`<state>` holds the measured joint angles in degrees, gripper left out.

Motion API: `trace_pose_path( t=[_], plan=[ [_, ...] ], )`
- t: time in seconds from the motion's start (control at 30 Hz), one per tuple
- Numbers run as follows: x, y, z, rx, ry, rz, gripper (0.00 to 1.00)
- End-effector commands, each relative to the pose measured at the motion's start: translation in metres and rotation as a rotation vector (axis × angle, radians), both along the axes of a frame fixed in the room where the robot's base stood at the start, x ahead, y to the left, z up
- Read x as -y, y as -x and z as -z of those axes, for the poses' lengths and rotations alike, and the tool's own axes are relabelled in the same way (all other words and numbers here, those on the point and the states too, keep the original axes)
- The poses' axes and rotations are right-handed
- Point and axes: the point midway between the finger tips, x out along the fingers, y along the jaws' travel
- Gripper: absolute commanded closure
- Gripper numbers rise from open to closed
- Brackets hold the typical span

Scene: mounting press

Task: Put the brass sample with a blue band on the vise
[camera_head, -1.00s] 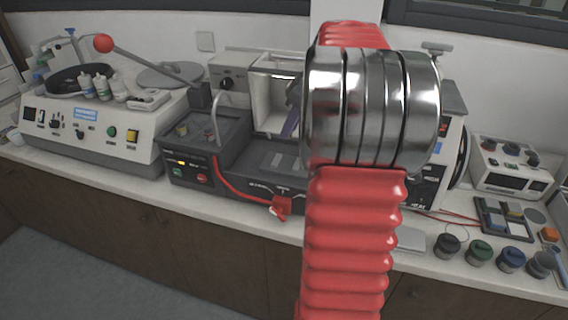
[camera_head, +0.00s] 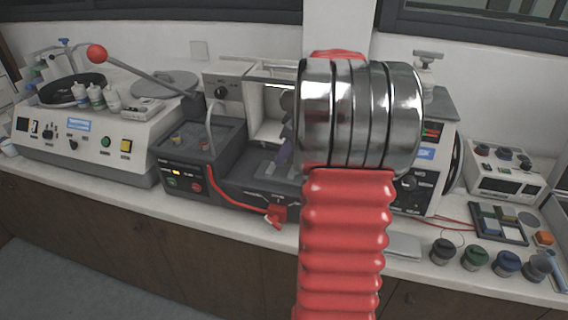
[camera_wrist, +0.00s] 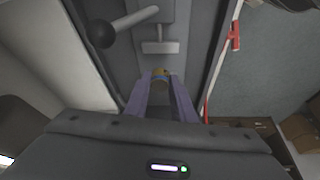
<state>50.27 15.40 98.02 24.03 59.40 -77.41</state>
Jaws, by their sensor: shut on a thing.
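My gripper (camera_wrist: 160,84) shows in the wrist view as two purple fingers closed on a small round sample. The brass sample (camera_wrist: 161,72) has a brass-coloured end and a blue band and sits at the fingertips. Ahead of it in the wrist view is a grey metal T-shaped part (camera_wrist: 160,47) on the dark machine bed, which may belong to the vise. The sample appears apart from it, though the gap is hard to judge. In the head view my red and chrome arm covers the middle, and the purple fingers are mostly hidden.
A lever with a black ball knob (camera_wrist: 103,34) is at the upper left in the wrist view. In the head view, a red cable (camera_head: 232,200) runs along the machine front. A sample tray (camera_head: 484,232) and several dark jars stand at the right.

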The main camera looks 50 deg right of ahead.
Motion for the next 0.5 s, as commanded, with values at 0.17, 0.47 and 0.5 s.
trace_pose_path(
  t=[0.17, 0.47, 0.5],
  plan=[
    [-0.001, 0.0, 0.024, -0.002, -0.003, 0.0, 1.0],
    [0.0, 0.0, 0.031, 0.0, 0.0, -0.001, 1.0],
    [-0.001, 0.0, 0.031, 0.0, 0.0, -0.001, 1.0]
  ],
)
